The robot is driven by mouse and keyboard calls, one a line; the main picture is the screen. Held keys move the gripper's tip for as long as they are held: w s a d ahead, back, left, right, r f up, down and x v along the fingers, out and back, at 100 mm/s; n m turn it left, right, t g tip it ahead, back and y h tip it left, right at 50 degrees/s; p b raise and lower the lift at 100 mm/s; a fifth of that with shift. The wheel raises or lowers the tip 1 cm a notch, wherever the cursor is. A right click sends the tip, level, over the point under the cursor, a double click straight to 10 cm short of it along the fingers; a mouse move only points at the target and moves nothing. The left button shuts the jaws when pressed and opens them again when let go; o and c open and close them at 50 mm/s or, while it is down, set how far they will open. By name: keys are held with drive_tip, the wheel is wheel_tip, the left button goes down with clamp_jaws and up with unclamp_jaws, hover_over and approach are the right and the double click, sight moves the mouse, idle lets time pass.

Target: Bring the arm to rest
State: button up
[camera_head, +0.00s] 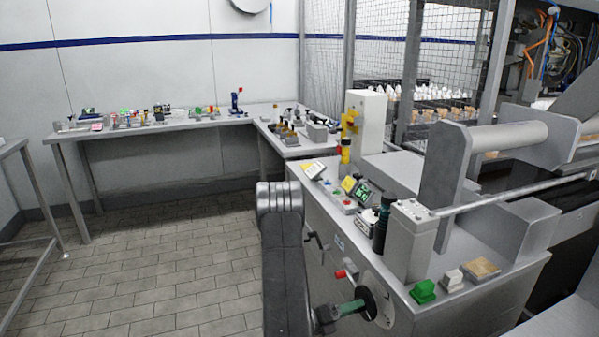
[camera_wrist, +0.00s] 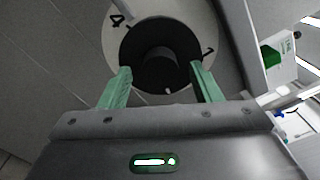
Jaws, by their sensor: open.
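My gripper (camera_wrist: 160,88) shows in the wrist view with its two green fingers spread apart. Between and beyond the fingertips is a black round knob (camera_wrist: 158,52) on a pale dial with numbers; nothing is held. In the head view my arm rises at the centre, and my gripper (camera_head: 354,307) is low beside the same dial (camera_head: 378,308) on the front of the grey machine cabinet (camera_head: 340,240). Whether the fingertips touch the knob cannot be told.
A red-tipped lever (camera_head: 341,274) and a black crank handle (camera_head: 315,240) stick out from the cabinet front near my gripper. Small devices and a green block (camera_head: 423,291) stand on the cabinet top. The tiled floor (camera_head: 170,285) to the left is clear.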

drive_tip(key=shift+d, duration=0.2)
drive_tip(key=shift+a, duration=0.1)
drive_tip(key=v, duration=1.4)
drive_tip(key=w+d+m+b, duration=0.5)
drive_tip(key=d+m+b, duration=0.3)
drive_tip(key=d+m, duration=0.3)
drive_tip(key=shift+d, duration=1.25)
idle(0.5)
